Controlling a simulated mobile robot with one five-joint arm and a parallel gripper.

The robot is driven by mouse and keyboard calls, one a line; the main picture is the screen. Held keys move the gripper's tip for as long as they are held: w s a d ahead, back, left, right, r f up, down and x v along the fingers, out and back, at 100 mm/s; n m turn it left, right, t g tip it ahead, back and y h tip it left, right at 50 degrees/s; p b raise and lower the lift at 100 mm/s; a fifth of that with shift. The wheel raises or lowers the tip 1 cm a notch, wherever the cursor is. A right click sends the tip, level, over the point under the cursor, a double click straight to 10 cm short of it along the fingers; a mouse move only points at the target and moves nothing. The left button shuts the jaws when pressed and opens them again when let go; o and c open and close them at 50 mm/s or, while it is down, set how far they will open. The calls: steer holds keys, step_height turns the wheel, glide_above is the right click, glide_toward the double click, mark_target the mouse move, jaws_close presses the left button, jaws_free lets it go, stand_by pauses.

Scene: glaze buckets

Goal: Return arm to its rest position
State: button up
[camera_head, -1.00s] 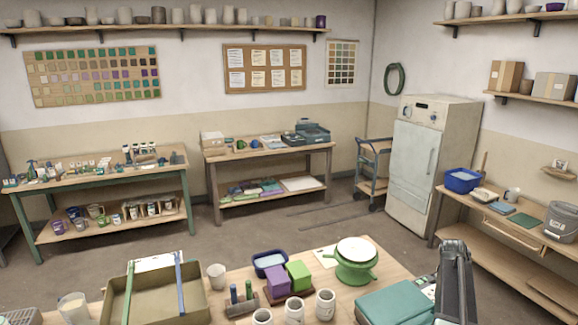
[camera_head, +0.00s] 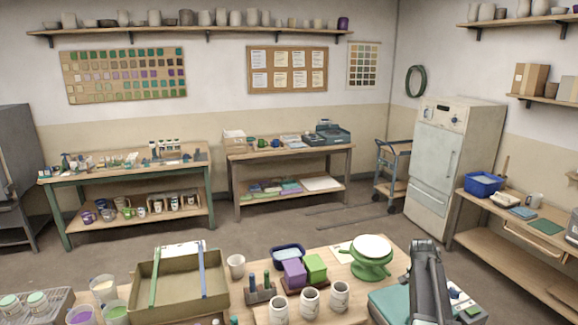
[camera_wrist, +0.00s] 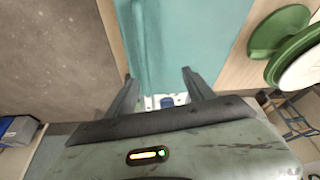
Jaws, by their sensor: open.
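My arm (camera_head: 428,285) rises at the lower right of the head view, beside the front worktable's right part. My gripper (camera_wrist: 160,84) shows in the wrist view with its two dark fingers apart and nothing between them. A teal flat-topped thing (camera_wrist: 195,35) fills the picture beyond the fingers. It also shows in the head view (camera_head: 385,308), partly hidden by my arm. My fingertips do not show clearly in the head view.
A green banding wheel (camera_head: 372,272) with a white top stands left of my arm. Purple (camera_head: 294,272) and green (camera_head: 315,267) blocks, pale mugs (camera_head: 310,299) and an olive tray (camera_head: 180,300) share the table. Open floor (camera_head: 290,232) lies beyond.

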steer(key=shift+n+y, duration=0.4)
steer(key=shift+n, duration=0.5)
steer(key=a, duration=1)
steer(key=shift+w+a+f, duration=0.15)
steer(key=shift+w+a, duration=0.05)
steer(key=shift+a, duration=0.2)
steer(key=s+a+n+y, duration=0.1)
steer(key=s+a+n, duration=0.2)
steer(key=a, duration=1.1)
steer(key=s+a+f+n+g+y, duration=0.1)
steer(key=s+a+n+g+y, duration=0.1)
steer(key=s+a+n, duration=0.6)
steer(key=s+a, duration=0.3)
steer(key=s, duration=0.1)
steer(key=shift+s+a+f, duration=0.15)
steer(key=shift+s+f, duration=0.05)
steer(key=shift+s, duration=0.05)
